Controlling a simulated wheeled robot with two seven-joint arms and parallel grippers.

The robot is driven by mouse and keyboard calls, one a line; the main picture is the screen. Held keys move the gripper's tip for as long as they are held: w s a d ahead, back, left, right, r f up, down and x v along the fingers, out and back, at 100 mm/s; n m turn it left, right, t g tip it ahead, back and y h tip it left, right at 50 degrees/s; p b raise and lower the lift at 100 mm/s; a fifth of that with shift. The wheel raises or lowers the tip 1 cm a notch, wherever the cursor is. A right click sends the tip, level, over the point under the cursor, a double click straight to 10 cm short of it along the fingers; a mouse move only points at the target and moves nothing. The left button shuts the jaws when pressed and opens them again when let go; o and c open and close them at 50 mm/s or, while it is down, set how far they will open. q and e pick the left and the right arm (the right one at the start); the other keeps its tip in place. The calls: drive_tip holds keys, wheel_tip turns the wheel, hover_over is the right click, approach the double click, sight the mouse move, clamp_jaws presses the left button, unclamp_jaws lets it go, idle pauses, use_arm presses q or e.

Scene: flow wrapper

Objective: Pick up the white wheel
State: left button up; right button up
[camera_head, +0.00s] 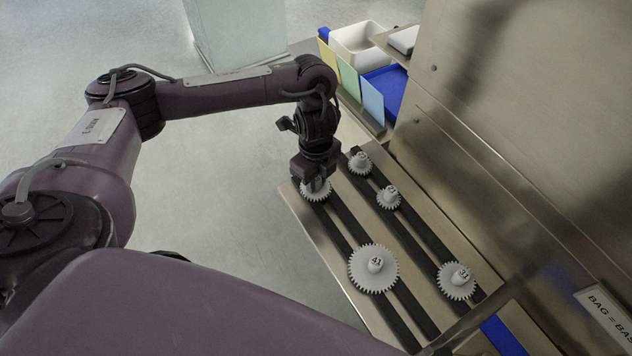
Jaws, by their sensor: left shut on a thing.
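My left gripper (316,187) points down at the far left corner of the metal conveyor bed and is shut on a white toothed wheel (318,194). The gripper hides the hub of this wheel. I cannot tell whether the wheel touches the belt. Other white toothed wheels lie on the dark belts: a large one marked 41 (373,269), one marked 31 (456,281), a smaller one (388,197) and another small one at the far end (360,163). My right gripper is not in view.
The metal bed (330,262) carries dark parallel belts. A tall steel machine wall (535,110) closes off the right side. Behind stand coloured panels (348,80), a white bin (358,42) and a blue tray (390,88). The floor at left is clear.

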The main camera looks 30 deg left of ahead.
use_arm(q)
drive_tip(key=shift+r, duration=0.55)
wheel_tip(320, 180, up, 19)
drive_tip(key=p, duration=0.3)
drive_tip(key=shift+f, duration=0.15)
idle(1.1)
